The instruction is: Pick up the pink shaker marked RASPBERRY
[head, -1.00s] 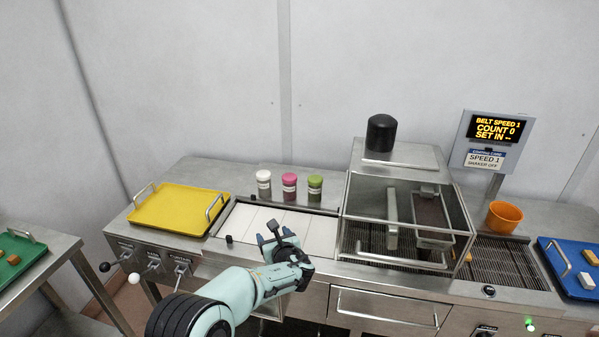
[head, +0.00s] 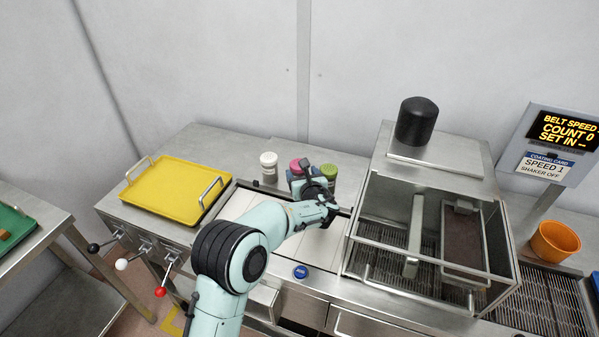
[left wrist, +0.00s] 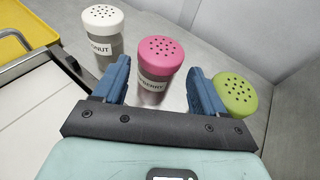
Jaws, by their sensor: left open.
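The pink-lidded shaker (left wrist: 157,66) stands upright in the left wrist view, its label partly readable as "...BERRY". My left gripper (left wrist: 160,88) is open, with one blue finger on each side of this shaker; I cannot tell whether either finger touches it. In the head view the pink lid (head: 299,165) shows just beyond my left gripper (head: 311,181), which hides most of the shaker's body. My right gripper is not in view.
A white-lidded shaker (left wrist: 102,34) stands left of the pink one, and a green-lidded shaker (left wrist: 235,93) is close by the right finger. A yellow tray (head: 165,203) lies left. A clear-walled coating box (head: 396,262) stands right.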

